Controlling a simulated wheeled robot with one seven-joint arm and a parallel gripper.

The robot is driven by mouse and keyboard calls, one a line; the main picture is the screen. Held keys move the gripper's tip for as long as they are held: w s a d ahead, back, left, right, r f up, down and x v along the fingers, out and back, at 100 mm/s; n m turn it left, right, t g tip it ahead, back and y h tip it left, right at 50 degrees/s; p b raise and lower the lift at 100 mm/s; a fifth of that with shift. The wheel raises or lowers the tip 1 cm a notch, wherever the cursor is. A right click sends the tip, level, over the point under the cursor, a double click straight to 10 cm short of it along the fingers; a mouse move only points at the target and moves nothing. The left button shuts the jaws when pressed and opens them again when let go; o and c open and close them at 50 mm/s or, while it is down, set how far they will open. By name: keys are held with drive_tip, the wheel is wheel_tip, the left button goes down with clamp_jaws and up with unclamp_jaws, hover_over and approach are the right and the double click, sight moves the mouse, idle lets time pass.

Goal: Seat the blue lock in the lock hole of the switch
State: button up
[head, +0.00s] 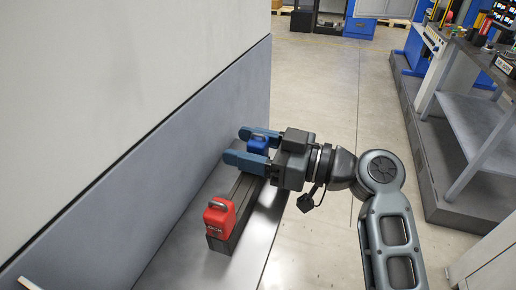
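The blue lock (259,143) is at the far end of a long dark tray (240,187), in the space between my gripper's two fingers. My gripper (238,145) reaches in from the right with its blue-grey fingers on the near and far sides of the lock. The fingers partly hide the lock. I cannot tell whether they press on it or whether it rests in the tray. I cannot make out the switch or its lock hole.
A red lock (219,217) stands upright at the tray's near end. The tray lies on a grey ledge (195,250) along a wall (150,160) at left. A white piece (35,283) shows at lower left. A workbench (465,110) stands right, across open floor (325,100).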

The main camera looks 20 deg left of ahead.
drive_tip(key=c, duration=0.9)
drive_tip(key=shift+r, duration=0.15)
drive_tip(key=d+r+b, duration=0.2)
drive_tip(key=d+r, duration=0.8)
drive_tip(key=d, duration=0.1)
drive_tip(key=shift+w+d+r, duration=0.3)
drive_tip(key=shift+d+r, duration=0.05)
drive_tip(key=shift+r, duration=0.05)
